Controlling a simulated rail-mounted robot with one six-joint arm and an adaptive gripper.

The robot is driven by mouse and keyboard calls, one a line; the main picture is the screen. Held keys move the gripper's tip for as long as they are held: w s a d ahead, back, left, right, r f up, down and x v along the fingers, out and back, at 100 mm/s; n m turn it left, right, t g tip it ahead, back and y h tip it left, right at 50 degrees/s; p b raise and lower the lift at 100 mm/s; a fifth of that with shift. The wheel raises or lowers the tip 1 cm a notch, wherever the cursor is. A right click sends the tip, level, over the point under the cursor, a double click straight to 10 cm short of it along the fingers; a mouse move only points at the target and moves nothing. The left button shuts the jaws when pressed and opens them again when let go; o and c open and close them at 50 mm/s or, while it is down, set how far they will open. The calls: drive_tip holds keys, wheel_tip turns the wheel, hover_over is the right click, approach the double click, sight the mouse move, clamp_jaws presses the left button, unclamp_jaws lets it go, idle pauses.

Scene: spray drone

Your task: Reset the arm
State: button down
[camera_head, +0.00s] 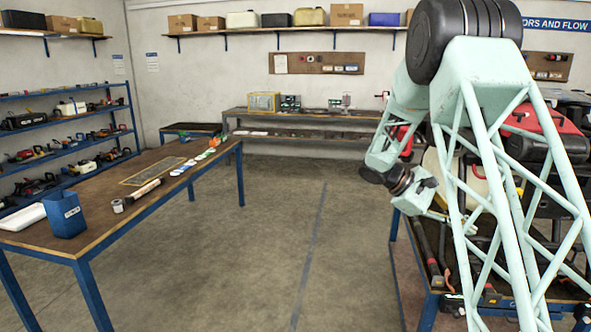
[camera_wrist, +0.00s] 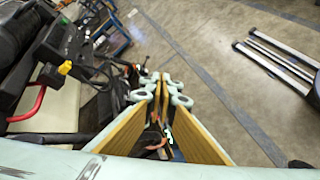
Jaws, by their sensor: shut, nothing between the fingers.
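My gripper (camera_wrist: 160,80) is shut and empty in the wrist view; its two fingers with tan pads meet at the tips. In the head view my pale green arm fills the right side, and its wrist bends down toward the right-hand bench. The spray drone (camera_head: 537,135), red and black, stands on that bench, partly hidden behind my arm links. In the wrist view drone parts, black with a yellow connector and a red tube (camera_wrist: 28,112), lie left of my fingers. No gap to the drone can be judged exactly.
A long brown table (camera_head: 110,205) at the left holds a blue bin (camera_head: 65,214), a roll and small coloured items. Blue shelving (camera_head: 65,130) stands behind it. A bench (camera_head: 300,115) lines the back wall. The floor (camera_head: 280,230) between is clear.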

drive_tip(key=s+a+r+m+t+y, duration=0.1)
drive_tip(key=s+a+r+y, duration=0.1)
drive_tip(key=s+a+r, duration=0.45)
drive_tip(key=s+a+r+m+y, duration=0.1)
drive_tip(key=s+a+r+y, duration=0.15)
drive_tip(key=s, duration=0.75)
drive_tip(key=s+a+r+m+t+y, duration=0.1)
drive_tip(key=s+a+r+m, duration=0.1)
drive_tip(key=s+a+r, duration=0.45)
drive_tip(key=s+a+t+y, duration=0.1)
drive_tip(key=s+a+y, duration=0.1)
drive_tip(key=s+a, duration=0.3)
drive_tip(key=s+a+m+t+y, duration=0.1)
drive_tip(key=s+a, duration=0.3)
drive_tip(key=s, duration=0.8)
drive_tip(key=s+a+f+m+t+y, duration=0.1)
drive_tip(key=s+a+t+y, duration=0.1)
drive_tip(key=s+a, duration=0.3)
drive_tip(key=shift+s+a+t+y, duration=0.3)
drive_tip(key=shift+s+t+y, duration=0.15)
drive_tip(key=shift+s, duration=1.55)
drive_tip(key=shift+d, duration=0.1)
